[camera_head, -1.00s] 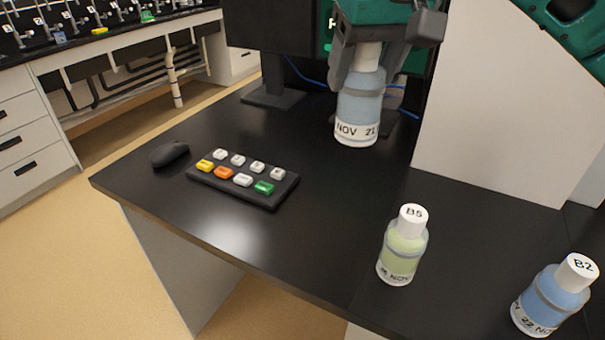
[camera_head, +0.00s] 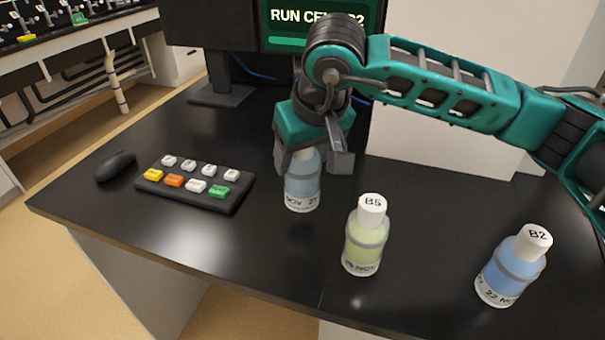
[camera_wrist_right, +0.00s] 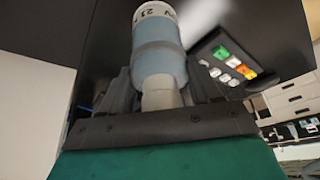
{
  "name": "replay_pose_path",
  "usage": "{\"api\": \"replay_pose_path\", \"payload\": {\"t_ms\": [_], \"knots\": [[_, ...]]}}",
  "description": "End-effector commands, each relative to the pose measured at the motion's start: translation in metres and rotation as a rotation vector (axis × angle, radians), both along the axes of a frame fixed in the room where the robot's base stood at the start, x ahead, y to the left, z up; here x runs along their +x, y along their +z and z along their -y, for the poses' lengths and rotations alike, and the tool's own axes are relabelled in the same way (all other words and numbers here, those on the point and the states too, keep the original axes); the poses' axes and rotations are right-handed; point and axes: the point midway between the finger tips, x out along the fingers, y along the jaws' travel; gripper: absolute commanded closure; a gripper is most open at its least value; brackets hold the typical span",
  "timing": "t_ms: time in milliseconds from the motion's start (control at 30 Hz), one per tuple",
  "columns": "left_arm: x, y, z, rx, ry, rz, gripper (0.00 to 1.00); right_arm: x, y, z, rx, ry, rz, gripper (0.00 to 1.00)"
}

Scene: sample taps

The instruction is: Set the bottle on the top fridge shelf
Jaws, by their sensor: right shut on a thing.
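A bottle of blue liquid (camera_head: 302,188) with a "NOV 21" label is in my right gripper (camera_head: 313,160), upright above or on the black bench; I cannot tell if its base touches. The gripper is shut on its white cap end. In the right wrist view the same bottle (camera_wrist_right: 158,48) shows with its cap between the fingers. A green bottle marked B5 (camera_head: 365,238) stands close to its right, nearer the front. A blue bottle marked B2 (camera_head: 512,268) stands further right. No fridge shelf is seen. My left gripper is not in view.
A black button box (camera_head: 195,184) with coloured buttons lies left of the held bottle, with a black mouse (camera_head: 115,166) beside it. A monitor (camera_head: 318,22) reading "RUN CEN..." stands behind. A pale panel (camera_head: 450,40) rises at the back right.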

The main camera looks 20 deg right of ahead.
Motion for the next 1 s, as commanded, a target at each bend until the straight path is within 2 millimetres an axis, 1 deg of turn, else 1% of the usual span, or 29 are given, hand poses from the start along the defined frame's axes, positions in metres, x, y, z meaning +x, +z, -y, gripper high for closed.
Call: {"api": "replay_pose_path", "payload": {"t_ms": [133, 300, 367, 567, 733, 767, 1000], "knots": [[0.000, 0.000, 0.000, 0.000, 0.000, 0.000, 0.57, 0.000, -0.013, 0.000, 0.001, 0.000, -0.001, 0.97], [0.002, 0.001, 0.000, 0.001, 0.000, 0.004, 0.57, 0.000, -0.039, 0.000, 0.000, -0.001, -0.002, 0.97], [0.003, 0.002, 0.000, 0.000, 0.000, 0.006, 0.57, 0.000, -0.042, 0.000, 0.001, -0.001, 0.001, 0.97], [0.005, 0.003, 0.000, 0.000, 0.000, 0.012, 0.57, 0.000, -0.042, 0.000, 0.001, 0.000, 0.002, 0.97], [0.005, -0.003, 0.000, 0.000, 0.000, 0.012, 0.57, 0.000, -0.047, 0.000, 0.000, 0.000, 0.002, 0.97], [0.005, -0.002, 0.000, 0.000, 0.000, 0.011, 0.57, 0.000, -0.046, 0.000, 0.000, 0.000, 0.001, 0.36], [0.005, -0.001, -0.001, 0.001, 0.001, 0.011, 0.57, 0.000, -0.046, 0.000, 0.000, 0.000, 0.000, 0.13]]}}
